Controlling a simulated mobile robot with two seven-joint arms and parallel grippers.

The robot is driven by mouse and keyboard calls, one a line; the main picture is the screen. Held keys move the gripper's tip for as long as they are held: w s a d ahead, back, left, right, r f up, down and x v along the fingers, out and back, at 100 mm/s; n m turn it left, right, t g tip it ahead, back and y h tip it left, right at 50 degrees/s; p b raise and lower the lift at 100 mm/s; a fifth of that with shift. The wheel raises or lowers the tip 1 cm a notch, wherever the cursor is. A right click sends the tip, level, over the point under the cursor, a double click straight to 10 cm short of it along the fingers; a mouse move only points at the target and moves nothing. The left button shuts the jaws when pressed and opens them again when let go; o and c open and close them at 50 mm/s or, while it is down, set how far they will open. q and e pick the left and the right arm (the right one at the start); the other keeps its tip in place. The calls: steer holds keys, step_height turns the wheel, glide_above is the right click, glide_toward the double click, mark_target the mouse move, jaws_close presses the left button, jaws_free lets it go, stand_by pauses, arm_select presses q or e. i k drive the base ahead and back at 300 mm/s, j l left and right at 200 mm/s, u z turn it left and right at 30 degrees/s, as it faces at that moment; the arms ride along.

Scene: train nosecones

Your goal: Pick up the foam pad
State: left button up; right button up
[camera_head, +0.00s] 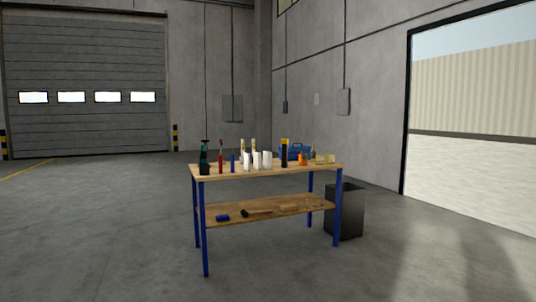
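A workbench with a wooden top (215,174) and blue legs stands some way ahead, near the middle of the view. Many small items stand on its top. I cannot tell for sure which one is the foam pad. A small yellowish item (325,159) lies at the right end of the top. A small blue block-like item (222,218) lies at the left of the lower shelf (270,214). Both are too small to identify. Neither of my grippers is in view.
The top also holds white cylinders (257,161), a dark drill-like tool (204,158), a blue toolbox (293,151) and an orange item (303,159). A black bin (351,212) stands at the bench's right. The concrete floor (110,235) before the bench is clear.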

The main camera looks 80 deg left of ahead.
mark_target(246, 156)
steer(key=j+u, duration=0.1)
steer(key=u, duration=1.65)
steer(key=i+j+u, duration=0.2)
steer(key=j, duration=0.25)
steer(key=i+j+u, duration=0.25)
steer(key=j, duration=0.25)
steer(key=i+j+u, duration=0.2)
steer(key=j, duration=0.25)
steer(key=i+j+u, duration=0.2)
steer(key=j, duration=0.15)
steer(key=i+j+u, duration=0.1)
steer(key=i, duration=0.35)
steer(key=i+j, duration=0.2)
steer(key=i, duration=0.3)
steer(key=i+j+u, duration=0.15)
steer(key=i, duration=0.3)
steer(key=i+z, duration=0.2)
steer(key=i, duration=0.6)
steer(key=i+j+z, duration=0.15)
steer(key=i, duration=0.6)
